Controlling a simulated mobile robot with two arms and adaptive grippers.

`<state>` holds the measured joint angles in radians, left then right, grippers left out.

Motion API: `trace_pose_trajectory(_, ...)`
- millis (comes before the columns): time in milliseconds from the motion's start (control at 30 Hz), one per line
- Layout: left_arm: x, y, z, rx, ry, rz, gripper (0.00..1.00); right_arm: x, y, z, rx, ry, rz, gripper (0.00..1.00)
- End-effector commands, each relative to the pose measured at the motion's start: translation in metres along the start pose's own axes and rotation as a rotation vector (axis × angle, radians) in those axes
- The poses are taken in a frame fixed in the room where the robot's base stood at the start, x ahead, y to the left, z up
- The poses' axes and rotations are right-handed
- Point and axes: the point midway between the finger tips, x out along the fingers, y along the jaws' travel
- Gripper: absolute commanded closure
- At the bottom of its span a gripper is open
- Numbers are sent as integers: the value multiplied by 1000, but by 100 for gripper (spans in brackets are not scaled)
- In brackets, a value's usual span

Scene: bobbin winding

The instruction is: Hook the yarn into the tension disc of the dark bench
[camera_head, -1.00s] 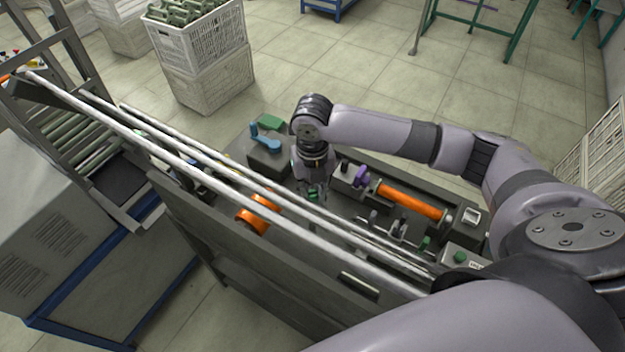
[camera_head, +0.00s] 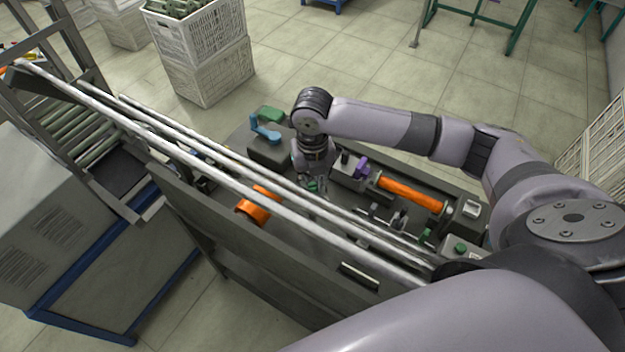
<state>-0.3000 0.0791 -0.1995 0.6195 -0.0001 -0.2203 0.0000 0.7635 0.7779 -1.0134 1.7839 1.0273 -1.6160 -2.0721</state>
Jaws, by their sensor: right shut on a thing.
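The dark bench (camera_head: 215,208) stands in the middle, with winding parts on its top. My right gripper (camera_head: 314,187) points down over the bench, behind the white rails, left of the purple part (camera_head: 361,168). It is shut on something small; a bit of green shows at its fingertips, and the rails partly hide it. I cannot make out the yarn. I cannot tell the tension disc for sure among the small metal parts (camera_head: 400,222) on the bench. An orange bobbin (camera_head: 411,194) lies on a spindle. My left gripper is not in view.
Long white rails (camera_head: 185,152) cross above the bench from upper left to lower right. White crates (camera_head: 208,75) stand on the floor behind; open floor lies beyond the bench.

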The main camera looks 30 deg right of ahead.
Motion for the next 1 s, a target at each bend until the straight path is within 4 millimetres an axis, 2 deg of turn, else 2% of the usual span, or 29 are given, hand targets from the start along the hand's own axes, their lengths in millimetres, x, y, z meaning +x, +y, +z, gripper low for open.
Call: trace_pose_trajectory(1000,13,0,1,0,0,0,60,32,0,0,0,1,-1,100)
